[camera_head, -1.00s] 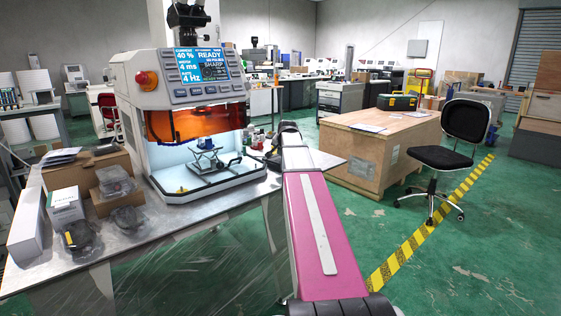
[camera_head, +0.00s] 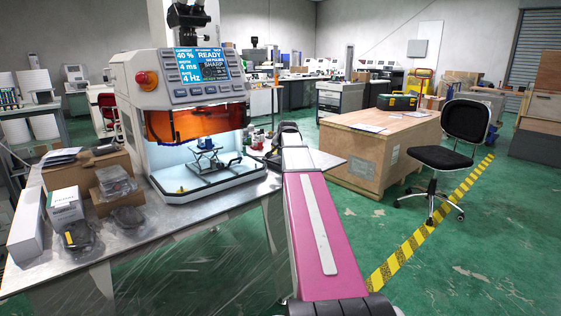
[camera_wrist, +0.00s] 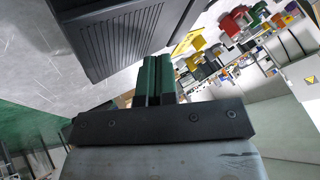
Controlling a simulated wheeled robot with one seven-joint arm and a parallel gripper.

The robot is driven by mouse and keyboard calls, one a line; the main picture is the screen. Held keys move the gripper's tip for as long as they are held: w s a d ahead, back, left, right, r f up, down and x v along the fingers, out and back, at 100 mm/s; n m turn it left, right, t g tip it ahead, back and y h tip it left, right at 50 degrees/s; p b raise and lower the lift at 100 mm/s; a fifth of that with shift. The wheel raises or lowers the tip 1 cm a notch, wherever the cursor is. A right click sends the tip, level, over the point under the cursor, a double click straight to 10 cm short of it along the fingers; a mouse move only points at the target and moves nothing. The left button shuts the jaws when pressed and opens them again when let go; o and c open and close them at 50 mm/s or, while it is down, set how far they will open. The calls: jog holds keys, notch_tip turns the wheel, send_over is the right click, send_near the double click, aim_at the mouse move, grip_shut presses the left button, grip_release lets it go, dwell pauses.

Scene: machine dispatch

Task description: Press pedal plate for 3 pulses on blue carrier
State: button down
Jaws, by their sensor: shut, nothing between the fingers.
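The white machine (camera_head: 190,95) stands on the metal table; its screen (camera_head: 200,65) shows READY, 40 %, 4 ms and 4 Hz. A small blue piece (camera_head: 205,143), which looks like the blue carrier, sits on a small stand (camera_head: 208,163) in the lit chamber. In the wrist view, a dark block with a ribbed top (camera_wrist: 122,38) looks like the pedal plate. My gripper (camera_wrist: 158,62) is shut and empty, its green fingers at that block's near edge. I cannot tell whether they touch it. In the head view my gripper is hidden beyond my pink arm.
An open cardboard box (camera_head: 80,178) and bagged parts (camera_head: 78,238) crowd the table's left side. Red, green and yellow items (camera_wrist: 235,22) show beyond the block in the wrist view. A wooden crate (camera_head: 350,160) and a black chair (camera_head: 440,158) stand at the right.

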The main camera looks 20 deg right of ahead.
aim_at(280, 159)
jog(key=shift+f, duration=0.4)
jog(key=shift+s+f, duration=0.1)
jog(key=shift+f, duration=0.5)
dwell(1.1)
jog(key=shift+r, duration=1.05)
jog(key=shift+w+a+r, duration=0.1)
jog(key=shift+w+r, duration=0.1)
jog(key=shift+r, duration=1.05)
jog(key=shift+w+r, duration=0.15)
jog(key=shift+r, duration=1.1)
jog(key=shift+s, duration=0.1)
